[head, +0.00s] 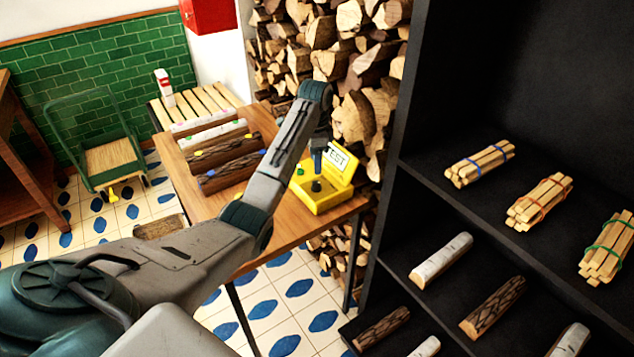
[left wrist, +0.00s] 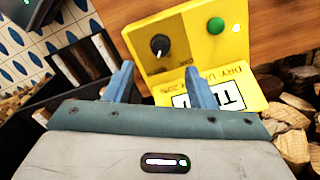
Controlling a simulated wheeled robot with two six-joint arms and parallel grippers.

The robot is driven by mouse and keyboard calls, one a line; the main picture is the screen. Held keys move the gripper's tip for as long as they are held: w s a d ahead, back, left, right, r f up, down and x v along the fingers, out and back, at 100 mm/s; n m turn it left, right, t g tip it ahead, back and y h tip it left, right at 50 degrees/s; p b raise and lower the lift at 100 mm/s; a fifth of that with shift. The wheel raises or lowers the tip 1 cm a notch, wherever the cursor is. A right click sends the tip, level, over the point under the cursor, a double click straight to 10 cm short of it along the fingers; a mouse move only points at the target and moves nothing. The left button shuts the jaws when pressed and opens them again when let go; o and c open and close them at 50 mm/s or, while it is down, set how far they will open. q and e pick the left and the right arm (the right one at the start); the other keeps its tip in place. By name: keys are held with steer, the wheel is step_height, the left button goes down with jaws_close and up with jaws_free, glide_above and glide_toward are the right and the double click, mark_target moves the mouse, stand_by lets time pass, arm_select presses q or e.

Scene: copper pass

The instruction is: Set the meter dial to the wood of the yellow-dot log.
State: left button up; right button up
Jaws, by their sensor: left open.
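The yellow meter (head: 322,200) stands with its lid up on the wooden table, near its right end. In the left wrist view, its black dial knob (left wrist: 159,45) has a pale pointer mark, and a green button (left wrist: 215,25) sits beside it. The dial lettering is too small to read. My left gripper (head: 317,178) is over the meter, pointing down. In the left wrist view, its open blue fingers (left wrist: 160,85) are apart and empty, with the knob beyond the gap. A brown rough-barked log (head: 218,152) with what looks like a yellow dot lies among several logs on the table.
A dark log (head: 225,175) with a blue dot lies in front, and white-barked logs (head: 212,134) lie behind. A black shelf (head: 400,200) with logs and stick bundles stands at right. Stacked firewood (head: 355,115) rises behind the table. A green cart (head: 112,160) stands at left.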

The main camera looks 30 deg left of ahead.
mark_target(316, 182)
arm_select(q)
step_height(316, 182, down, 7)
steer(key=shift+w+f+p, duration=0.1)
steer(key=shift+f+p, duration=0.1)
steer(key=shift+p, duration=0.9)
steer(key=shift+f, duration=0.55)
steer(key=c, duration=1)
steer(key=shift+r, duration=0.1)
